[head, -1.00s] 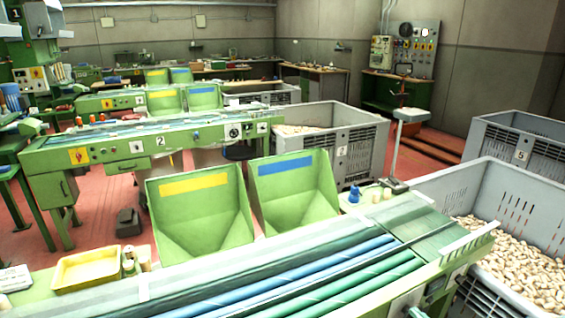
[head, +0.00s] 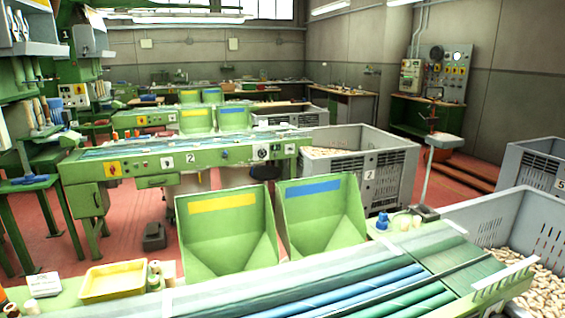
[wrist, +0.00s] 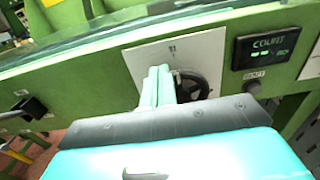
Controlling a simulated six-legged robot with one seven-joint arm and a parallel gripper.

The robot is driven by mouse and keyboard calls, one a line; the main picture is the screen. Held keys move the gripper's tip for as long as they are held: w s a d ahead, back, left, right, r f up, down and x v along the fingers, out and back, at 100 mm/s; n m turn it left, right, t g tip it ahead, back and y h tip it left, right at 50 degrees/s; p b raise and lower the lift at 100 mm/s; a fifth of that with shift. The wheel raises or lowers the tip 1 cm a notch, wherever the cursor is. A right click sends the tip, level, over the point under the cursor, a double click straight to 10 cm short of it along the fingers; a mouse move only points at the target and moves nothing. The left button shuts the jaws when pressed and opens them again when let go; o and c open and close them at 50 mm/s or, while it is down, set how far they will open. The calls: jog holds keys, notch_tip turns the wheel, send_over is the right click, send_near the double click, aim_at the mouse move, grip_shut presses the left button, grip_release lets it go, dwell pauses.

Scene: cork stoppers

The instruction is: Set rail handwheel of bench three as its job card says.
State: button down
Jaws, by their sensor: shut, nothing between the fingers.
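A black handwheel (wrist: 197,86) sits on a white plate (wrist: 205,52) on a green bench panel in the wrist view. A small mark, too small to read, is above it on the plate. My gripper (wrist: 158,72) has its pale fingers shut and empty. They overlap the wheel's left side in the picture and hide part of it. I cannot tell whether they touch it. The wheel's setting is not readable. In the head view, a white card (head: 43,284) lies at the near bench's left end, its print too small to read. My gripper is not in the head view.
Right of the wheel are a COUNT display (wrist: 268,48) and a round button (wrist: 252,88). The near bench's rollers (head: 350,292) fill the front, with two green hoppers (head: 232,235) behind. Bench two (head: 140,168) stands beyond. Grey crates (head: 372,175) are on the right.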

jog(key=shift+w+d+r, duration=0.15)
jog(key=shift+w+d, duration=0.1)
jog(key=shift+d, duration=0.5)
jog(key=shift+w+d, duration=0.15)
jog(key=shift+d, duration=0.2)
jog(key=shift+w+d, duration=0.1)
jog(key=shift+d, duration=0.2)
jog(key=shift+w+d, duration=0.1)
jog(key=shift+d, duration=0.2)
jog(key=shift+w+d+f, duration=0.1)
jog(key=shift+d+f, duration=0.15)
dwell(0.4)
jog(key=shift+d+r, duration=0.1)
jog(key=shift+r, duration=0.05)
jog(key=shift+d+r, duration=0.1)
jog(key=shift+r, duration=0.15)
